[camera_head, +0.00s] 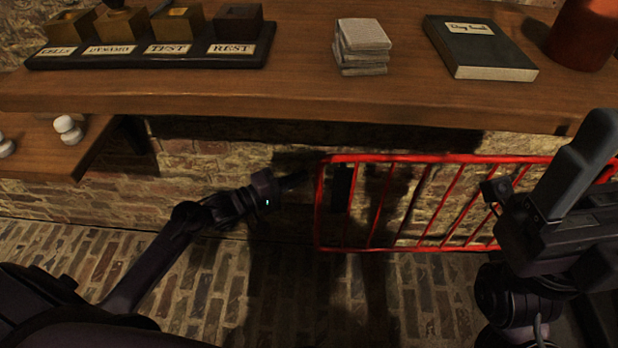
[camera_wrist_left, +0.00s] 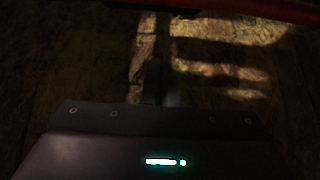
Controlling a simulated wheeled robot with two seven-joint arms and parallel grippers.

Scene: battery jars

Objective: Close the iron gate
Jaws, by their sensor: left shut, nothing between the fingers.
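The iron gate (camera_head: 372,246) is a red barred panel below the wooden counter, seen in the head view from the middle to the right. Its left end post stands near the picture's middle, and a dark plate hangs just inside that post. My left gripper (camera_head: 305,179) is shut and empty, its tips close to the upper left corner of the gate; I cannot tell whether they touch. In the left wrist view the shut fingers (camera_wrist_left: 157,88) show dimly, with a dark red bar (camera_wrist_left: 225,14) along the top edge. My right arm covers the gate's right part; its fingertips are not clearly visible.
A wooden counter (camera_head: 290,105) runs above the gate. It carries a labelled tray of blocks (camera_head: 150,60), a stack of pale cards (camera_head: 361,45), a dark book (camera_head: 480,48) and a red-brown jar (camera_head: 585,35). A lower shelf (camera_head: 50,160) is at left. The brick floor (camera_head: 210,290) is clear.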

